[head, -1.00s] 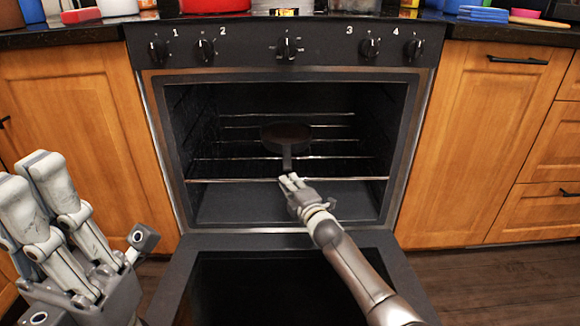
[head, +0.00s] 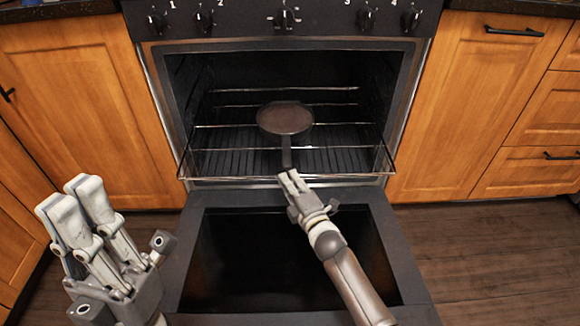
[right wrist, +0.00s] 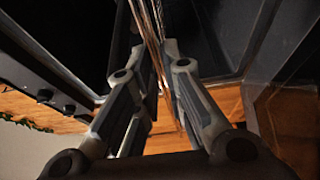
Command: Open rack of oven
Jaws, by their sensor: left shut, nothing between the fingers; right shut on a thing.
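The oven rack (head: 350,148) is a wire grid, pulled partly forward so that its front bar stands out over the open door. My right gripper (head: 290,181) is at the middle of that front bar, shut on the rack. In the right wrist view its fingers (right wrist: 155,60) are closed around the rack's wires (right wrist: 150,22). A dark pan (head: 285,118) lies on the rack, its handle pointing toward my right gripper. My left gripper (head: 82,190) is raised at the left, shut and empty, apart from the oven.
The oven door (head: 195,235) is folded down flat below the rack. Control knobs (head: 284,18) line the panel above. Wooden cabinets (head: 85,110) stand on both sides. The wooden floor (head: 490,250) at the right is clear.

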